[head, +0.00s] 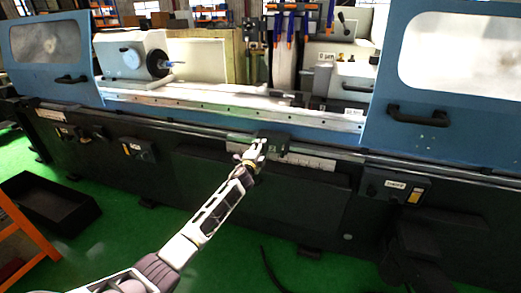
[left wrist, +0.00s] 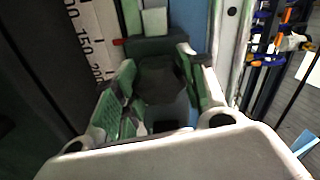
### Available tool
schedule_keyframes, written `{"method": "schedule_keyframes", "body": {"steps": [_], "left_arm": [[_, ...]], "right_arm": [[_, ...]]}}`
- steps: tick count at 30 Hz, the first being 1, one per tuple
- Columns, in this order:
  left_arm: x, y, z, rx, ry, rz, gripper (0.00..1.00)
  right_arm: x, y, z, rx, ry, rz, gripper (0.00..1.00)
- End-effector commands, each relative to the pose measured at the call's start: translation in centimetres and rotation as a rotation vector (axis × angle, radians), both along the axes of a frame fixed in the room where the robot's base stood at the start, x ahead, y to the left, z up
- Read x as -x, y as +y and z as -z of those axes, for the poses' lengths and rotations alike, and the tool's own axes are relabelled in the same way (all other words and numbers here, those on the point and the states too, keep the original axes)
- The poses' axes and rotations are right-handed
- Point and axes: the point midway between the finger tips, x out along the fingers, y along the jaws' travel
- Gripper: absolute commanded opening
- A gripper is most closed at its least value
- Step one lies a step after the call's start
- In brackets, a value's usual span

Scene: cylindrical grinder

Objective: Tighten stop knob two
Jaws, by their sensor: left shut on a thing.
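My left gripper (head: 256,152) reaches the dark stop block (head: 274,139) on the rail along the grinder's front. In the left wrist view, the gripper's two green-padded fingers (left wrist: 160,92) sit on either side of a dark knob (left wrist: 160,78) and are shut on it. The knob projects from the block (left wrist: 150,47), which also shows there. In the head view the knob is mostly hidden by the gripper. I cannot read any number marking it as knob two. My right gripper is not in view.
A scale (left wrist: 88,38) with printed numbers runs beside the block. Blue sliding doors with dark handles (head: 418,116) flank the open grinding area. A control box (head: 396,187) is right of the block. A black bin (head: 45,203) stands on the green floor at left.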

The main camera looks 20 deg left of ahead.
Motion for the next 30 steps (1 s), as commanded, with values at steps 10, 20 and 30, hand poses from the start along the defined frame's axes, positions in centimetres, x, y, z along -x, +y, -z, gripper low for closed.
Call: {"method": "schedule_keyframes", "body": {"steps": [10, 20, 30], "left_arm": [[0.0, 0.0, 0.1, 0.0, 0.001, 0.0, 0.63], [0.2, 0.0, 0.0, 0.0, 0.0, 0.0, 0.63], [1.9, 0.1, 0.1, -0.001, 0.0, 0.0, 0.63]], "right_arm": [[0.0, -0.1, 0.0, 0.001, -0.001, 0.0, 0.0], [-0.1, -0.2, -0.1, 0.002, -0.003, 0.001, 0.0], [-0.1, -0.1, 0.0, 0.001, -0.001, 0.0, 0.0]]}}
